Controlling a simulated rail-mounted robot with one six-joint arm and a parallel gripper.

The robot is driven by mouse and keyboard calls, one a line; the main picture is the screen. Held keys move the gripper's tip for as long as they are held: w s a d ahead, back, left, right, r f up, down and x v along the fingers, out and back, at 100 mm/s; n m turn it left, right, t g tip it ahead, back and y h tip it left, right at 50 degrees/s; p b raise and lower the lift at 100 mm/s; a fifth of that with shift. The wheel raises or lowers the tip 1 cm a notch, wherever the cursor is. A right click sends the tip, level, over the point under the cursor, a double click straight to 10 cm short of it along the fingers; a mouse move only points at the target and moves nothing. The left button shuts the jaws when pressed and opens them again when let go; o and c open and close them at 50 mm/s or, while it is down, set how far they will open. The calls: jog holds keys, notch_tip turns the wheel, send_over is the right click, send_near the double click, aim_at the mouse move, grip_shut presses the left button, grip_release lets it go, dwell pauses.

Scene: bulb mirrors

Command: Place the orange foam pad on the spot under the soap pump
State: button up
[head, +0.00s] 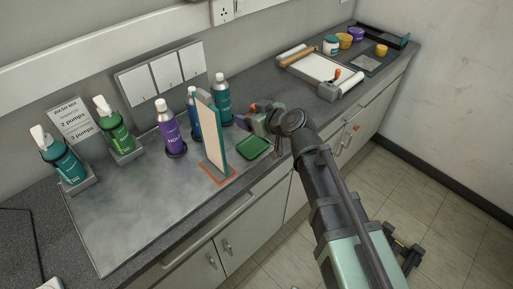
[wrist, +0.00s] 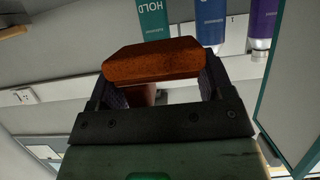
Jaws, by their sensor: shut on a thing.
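The orange foam pad (wrist: 153,62) is held between the two fingers of my gripper (wrist: 155,85), shut on it, in the wrist view. In the head view my gripper (head: 262,118) is above the counter's right-middle part, beside the teal bottle, and only a bit of the pad shows. Two soap pumps stand at the left of the counter: a teal one (head: 66,163) and a green one (head: 117,135), each in a grey holder. The surface under each pump is hidden.
A standing mirror (head: 213,140) on an orange-edged base is left of my gripper. Purple (head: 167,128), blue (head: 193,100) and teal (head: 222,103) bottles stand behind. A green dish (head: 254,149) is near the front edge. A sign (head: 76,118) stands by the pumps. The left mat (head: 125,205) has free room.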

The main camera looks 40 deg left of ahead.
aim_at(253, 146)
notch_tip(253, 146, down, 10)
jog(key=b, duration=0.7)
jog(key=shift+f+b, duration=0.15)
jog(key=shift+b, duration=0.15)
jog(key=shift+r+p, duration=0.3)
jog(key=shift+f, duration=0.2)
jog(key=o, duration=0.9)
